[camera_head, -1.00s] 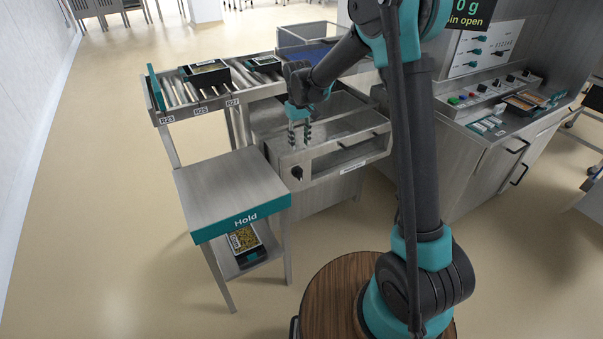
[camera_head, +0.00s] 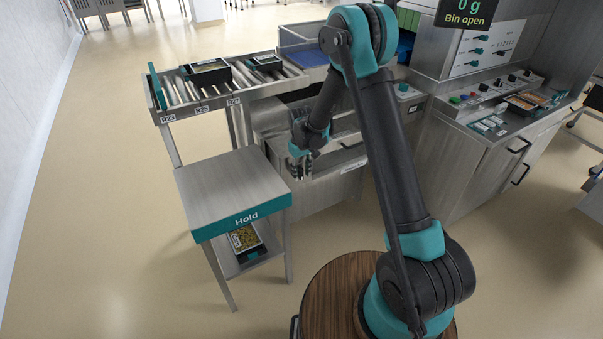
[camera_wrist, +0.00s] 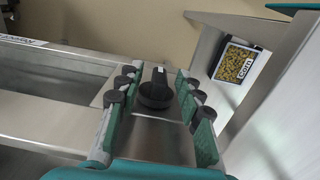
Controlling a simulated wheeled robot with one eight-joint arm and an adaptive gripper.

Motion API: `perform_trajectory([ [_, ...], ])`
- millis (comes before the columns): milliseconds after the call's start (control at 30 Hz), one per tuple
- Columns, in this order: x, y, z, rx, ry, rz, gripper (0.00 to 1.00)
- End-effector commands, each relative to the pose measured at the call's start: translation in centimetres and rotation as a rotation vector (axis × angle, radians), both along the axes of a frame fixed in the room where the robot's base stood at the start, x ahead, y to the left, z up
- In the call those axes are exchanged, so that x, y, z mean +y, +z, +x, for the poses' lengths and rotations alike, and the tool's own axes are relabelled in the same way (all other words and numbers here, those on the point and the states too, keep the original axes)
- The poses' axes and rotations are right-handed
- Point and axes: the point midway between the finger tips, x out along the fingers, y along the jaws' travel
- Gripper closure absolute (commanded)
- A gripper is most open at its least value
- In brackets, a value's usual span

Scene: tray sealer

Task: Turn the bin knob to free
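The black bin knob (camera_wrist: 156,92) is on the steel bin's surface in the wrist view. My gripper (camera_wrist: 158,84) is open, with one teal finger with dark pads on each side of the knob. Gaps show between the pads and the knob, and I cannot tell how near the fingertips are in depth. In the head view my gripper (camera_head: 300,168) is at the front left corner of the bin (camera_head: 338,168) and hides the knob. The overhead display (camera_head: 466,12) reads "0 g" and "Bin open".
The Hold table (camera_head: 232,185) stands close left of the bin, with a labelled food tray (camera_head: 244,238) on its lower shelf; that tray also shows in the wrist view (camera_wrist: 236,62). A roller conveyor (camera_head: 225,95) lies behind. A control panel (camera_head: 490,95) is at right.

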Motion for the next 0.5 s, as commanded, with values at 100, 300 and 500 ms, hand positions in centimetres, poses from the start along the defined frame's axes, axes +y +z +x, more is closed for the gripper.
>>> perform_trajectory([
  [100, 0.00, -0.20, 0.02, 0.000, 0.000, 0.000, 0.64],
  [300, -0.01, -0.18, 0.02, 0.000, 0.000, 0.000, 0.66],
  [500, 0.00, -0.16, 0.01, 0.000, 0.000, 0.000, 0.91],
])
